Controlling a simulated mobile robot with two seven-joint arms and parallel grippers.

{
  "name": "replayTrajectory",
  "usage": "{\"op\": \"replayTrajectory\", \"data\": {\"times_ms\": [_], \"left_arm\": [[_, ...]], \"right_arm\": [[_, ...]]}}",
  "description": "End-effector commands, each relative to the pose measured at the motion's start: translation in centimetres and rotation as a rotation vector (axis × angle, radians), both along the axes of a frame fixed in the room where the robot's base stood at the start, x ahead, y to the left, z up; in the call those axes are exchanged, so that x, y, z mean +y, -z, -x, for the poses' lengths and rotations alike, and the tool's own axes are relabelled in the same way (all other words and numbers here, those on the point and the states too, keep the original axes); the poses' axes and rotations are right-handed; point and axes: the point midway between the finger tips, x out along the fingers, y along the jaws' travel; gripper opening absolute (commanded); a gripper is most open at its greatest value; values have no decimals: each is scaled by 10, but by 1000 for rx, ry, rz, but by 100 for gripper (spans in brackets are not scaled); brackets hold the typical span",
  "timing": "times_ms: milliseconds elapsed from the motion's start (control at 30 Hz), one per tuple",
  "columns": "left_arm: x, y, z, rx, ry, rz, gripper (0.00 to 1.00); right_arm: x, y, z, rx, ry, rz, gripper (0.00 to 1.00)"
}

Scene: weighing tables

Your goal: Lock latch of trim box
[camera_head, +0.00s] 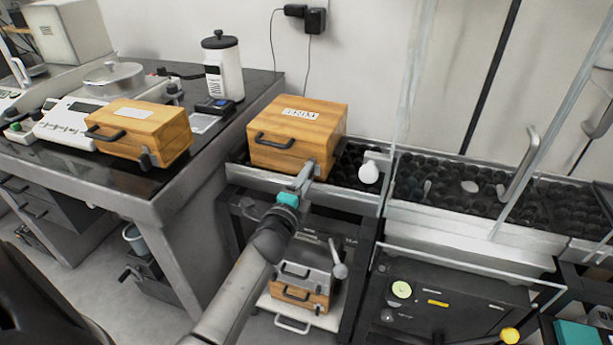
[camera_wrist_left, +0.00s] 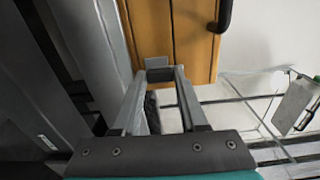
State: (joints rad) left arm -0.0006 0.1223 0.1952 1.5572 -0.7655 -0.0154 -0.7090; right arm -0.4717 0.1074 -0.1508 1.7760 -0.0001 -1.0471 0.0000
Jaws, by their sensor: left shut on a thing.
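The trim box (camera_head: 297,139) is a wooden box with a white label on its lid and a black handle (camera_head: 274,141) on its front. It stands on the ledge in the middle of the head view. Its grey metal latch (camera_head: 309,167) is at the box's lower right front. My left gripper (camera_head: 303,180) is at this latch, with its fingers shut on it. In the left wrist view the gripper (camera_wrist_left: 166,80) reaches the latch's grey plate (camera_wrist_left: 158,62) against the wood (camera_wrist_left: 196,50). The fingers partly hide the latch. My right gripper is not in view.
Another wooden box (camera_head: 140,130) with a latch stands on the left table beside a scale (camera_head: 75,118) and a white canister (camera_head: 222,70). Right of the trim box lies a dark studded tray (camera_head: 440,180). Below my arm, a smaller wooden box (camera_head: 300,298) sits on a white tray.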

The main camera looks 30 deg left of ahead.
Motion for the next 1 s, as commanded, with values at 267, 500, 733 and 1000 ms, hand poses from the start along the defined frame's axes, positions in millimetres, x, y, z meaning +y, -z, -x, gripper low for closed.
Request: {"op": "replayTrajectory", "data": {"times_ms": [267,500,733,1000], "left_arm": [[0,0,0,-8,0,39,0],[0,0,0,-9,1,42,0],[0,0,0,-9,0,41,56],[0,1,0,-6,0,40,72]], "right_arm": [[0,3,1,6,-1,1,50],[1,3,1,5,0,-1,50],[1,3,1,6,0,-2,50],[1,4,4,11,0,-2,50]]}}
